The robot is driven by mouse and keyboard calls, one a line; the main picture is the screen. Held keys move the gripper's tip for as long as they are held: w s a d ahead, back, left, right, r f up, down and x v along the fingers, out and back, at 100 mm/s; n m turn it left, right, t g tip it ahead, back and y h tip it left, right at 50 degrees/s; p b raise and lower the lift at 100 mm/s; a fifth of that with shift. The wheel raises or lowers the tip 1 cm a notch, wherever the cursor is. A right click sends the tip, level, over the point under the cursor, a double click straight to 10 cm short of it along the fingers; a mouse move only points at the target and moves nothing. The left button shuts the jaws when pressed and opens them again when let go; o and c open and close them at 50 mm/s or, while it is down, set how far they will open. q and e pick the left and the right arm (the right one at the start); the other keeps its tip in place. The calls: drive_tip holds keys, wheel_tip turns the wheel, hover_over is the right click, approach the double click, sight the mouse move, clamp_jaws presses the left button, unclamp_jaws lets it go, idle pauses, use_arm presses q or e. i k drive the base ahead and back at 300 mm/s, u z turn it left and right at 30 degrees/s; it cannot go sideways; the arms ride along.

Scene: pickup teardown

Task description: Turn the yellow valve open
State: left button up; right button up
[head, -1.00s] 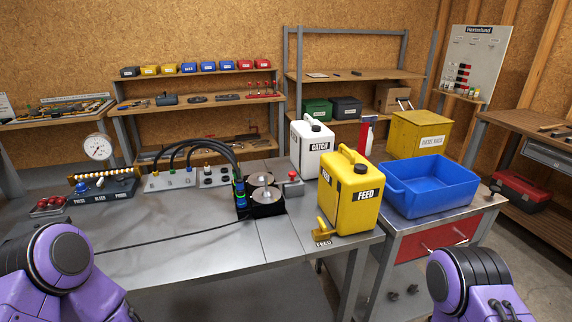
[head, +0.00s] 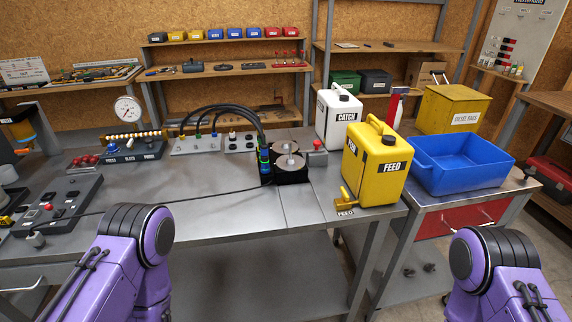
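A small yellow valve (head: 347,199) sits at the front right of the metal bench, at the lower left of the yellow FEED can (head: 376,165). A FEED label (head: 345,212) lies at its foot. I cannot tell the valve handle's position at this size. The white CATCH can (head: 338,116) stands behind the yellow can. Only purple links of my two arms show, at the bottom left and bottom right. Neither gripper is in view, and both visible arm parts are apart from the valve.
Right of the can is a blue bin (head: 462,162) on a red-drawer cabinet. Left of it are a dark twin-disc unit (head: 288,163) with black hoses and a red-button box (head: 317,153). A control panel (head: 58,205) lies far left. The bench's front middle is mostly clear, crossed by a thin cable.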

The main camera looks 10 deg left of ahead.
sight(345, 197)
drive_tip(key=u, duration=0.05)
drive_tip(key=k, duration=0.5)
drive_tip(key=z, duration=2.05)
drive_tip(key=i, duration=1.15)
drive_tip(key=u, duration=2)
